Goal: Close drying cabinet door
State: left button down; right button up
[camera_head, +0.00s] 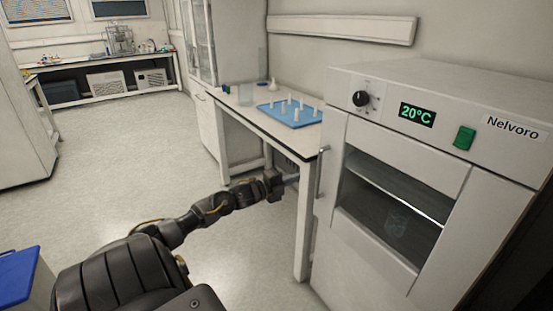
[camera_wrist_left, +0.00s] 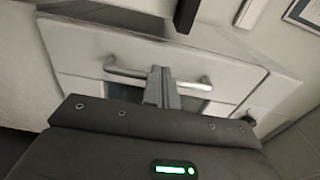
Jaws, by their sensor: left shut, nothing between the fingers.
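The drying cabinet (camera_head: 487,152) stands at the right in the head view, with a 20°C display. Its white door (camera_head: 365,255) has a dark window (camera_head: 390,205) and an upright metal bar handle (camera_head: 320,172) on the left side. I cannot tell clearly whether the door is fully closed or slightly ajar. My left gripper (camera_head: 291,179) is to the left of the handle. In the left wrist view its shut, empty fingers (camera_wrist_left: 161,85) cover the middle of the handle (camera_wrist_left: 125,72) on the door (camera_wrist_left: 85,45); contact is unclear. My right gripper is not in view.
A white-topped table (camera_head: 238,106) stands just left of the cabinet, its front leg (camera_head: 304,235) close to my left gripper. It holds a blue tray (camera_head: 284,123) with several white pieces.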

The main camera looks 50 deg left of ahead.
pick_arm(q)
jog(key=shift+s+a, duration=0.25)
jog(key=shift+s, duration=1.15)
jog(key=shift+s+a, duration=0.2)
jog(key=shift+s, duration=1.15)
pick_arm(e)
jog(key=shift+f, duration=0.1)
pick_arm(q)
jog(key=shift+f, duration=0.15)
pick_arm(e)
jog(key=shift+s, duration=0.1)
